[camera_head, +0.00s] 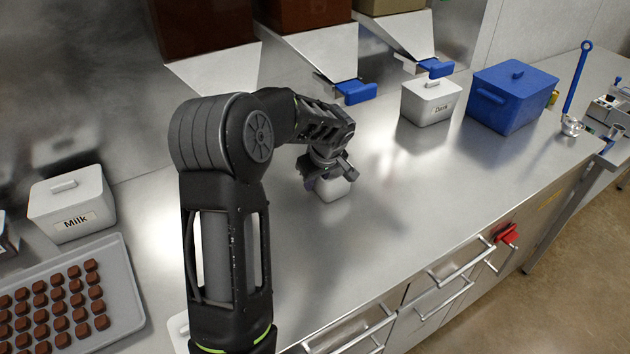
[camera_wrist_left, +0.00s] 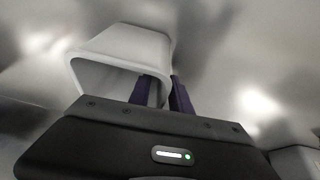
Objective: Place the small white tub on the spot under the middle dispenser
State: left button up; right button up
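The small white tub (camera_head: 333,191) is on or just above the steel counter, mostly covered by my left gripper (camera_head: 328,180) in the head view. In the left wrist view the tub (camera_wrist_left: 125,42) shows its open top towards the camera. The purple fingers of the left gripper (camera_wrist_left: 163,92) close on the tub's wall, one inside the rim and one outside. The middle dispenser (camera_head: 318,50) has a sloped steel chute and a blue handle (camera_head: 356,92). The counter under its chute is partly hidden by my left arm. My right gripper is not in view.
A white "Dark" tub (camera_head: 428,103) and a blue lidded box (camera_head: 508,97) stand to the right. A white "Milk" tub (camera_head: 70,208) and a tray of chocolates (camera_head: 128,288) are at left. Counter right of the gripper is clear. Drawers (camera_head: 440,290) line the front edge.

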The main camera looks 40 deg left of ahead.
pick_arm(q)
jog(key=b+v, duration=0.1)
jog(key=v, duration=1)
jog(key=shift+r+b, duration=0.3)
